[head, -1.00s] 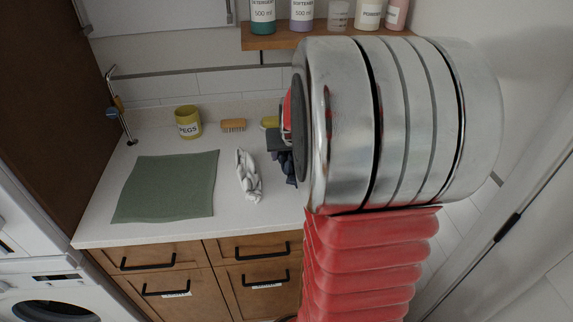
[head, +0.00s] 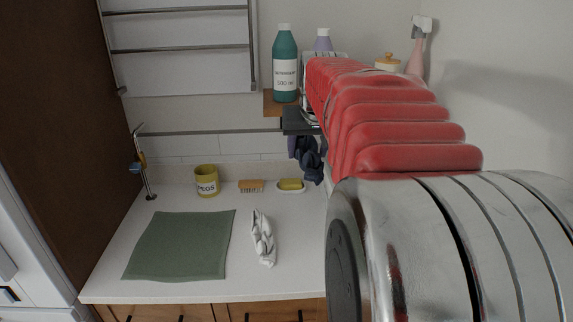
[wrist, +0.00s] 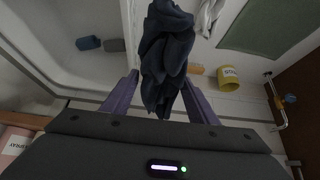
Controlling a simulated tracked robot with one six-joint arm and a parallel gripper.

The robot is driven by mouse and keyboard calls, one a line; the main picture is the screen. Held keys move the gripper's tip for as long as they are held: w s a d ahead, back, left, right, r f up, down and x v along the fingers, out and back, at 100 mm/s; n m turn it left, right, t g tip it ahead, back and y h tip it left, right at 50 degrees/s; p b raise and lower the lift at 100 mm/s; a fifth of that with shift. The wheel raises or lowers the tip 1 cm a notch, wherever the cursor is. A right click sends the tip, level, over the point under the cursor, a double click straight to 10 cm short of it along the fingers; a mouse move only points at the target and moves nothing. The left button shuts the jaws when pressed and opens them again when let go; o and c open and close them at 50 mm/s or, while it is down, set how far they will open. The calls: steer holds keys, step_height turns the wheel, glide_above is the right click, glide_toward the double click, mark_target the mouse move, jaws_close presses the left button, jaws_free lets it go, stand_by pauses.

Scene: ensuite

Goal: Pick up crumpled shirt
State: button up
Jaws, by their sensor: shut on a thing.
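A crumpled dark navy shirt (head: 309,158) hangs from my gripper (head: 303,125) in the head view, against the back wall above the counter's right part. My arm hides part of the gripper. In the wrist view the shirt (wrist: 165,55) is bunched between the two fingers of my gripper (wrist: 160,92), which are shut on it. Its folds hang clear of the fingers, and the parts behind it are hidden.
The white counter (head: 190,292) holds a green mat (head: 180,246), a crumpled white cloth (head: 263,238), a yellow pegs tin (head: 207,182), a brush (head: 251,186) and a soap dish (head: 291,188). A detergent bottle (head: 285,65) stands on the shelf close to my gripper.

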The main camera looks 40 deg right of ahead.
steer(key=shift+r, duration=0.4)
steer(key=shift+f, duration=0.1)
steer(key=shift+w+a+f, duration=0.15)
steer(key=shift+w+a, duration=0.05)
steer(key=w+a+f+n+y, duration=0.2)
steer(key=w+a+f+n, duration=0.1)
steer(key=w+a+f, duration=0.75)
steer(key=a+f+n, duration=0.1)
steer(key=a+f, duration=0.3)
steer(key=a, duration=0.3)
steer(key=a+f+n+y, duration=0.1)
steer(key=a+f, duration=0.3)
steer(key=a, duration=0.3)
steer(key=w+a+f+n+t, duration=0.1)
steer(key=a+f, duration=0.4)
steer(key=a, duration=0.2)
steer(key=shift+w+n+y, duration=0.1)
steer(key=shift+n+y, duration=0.2)
steer(key=shift+n, duration=0.1)
steer(key=shift+a+f, duration=0.2)
